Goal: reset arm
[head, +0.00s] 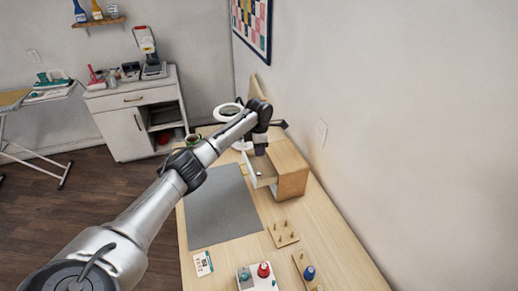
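My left arm reaches in from the lower left across the table. My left gripper (260,149) points down at the open side of a small wooden cabinet (293,172). The cabinet's drawer (264,181) is pulled out toward the left, and the gripper is just above or beside it. The fingers are small and dark here, so I cannot tell whether they are open, shut or touching the drawer. My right gripper is not in view.
The wooden table (335,250) runs along the wall. On it are a grey mat (222,208), a peg board (283,234), a white tray with spools (258,281), a card (203,264) and a ring-shaped lamp (228,108). A white side cabinet (125,135) stands behind.

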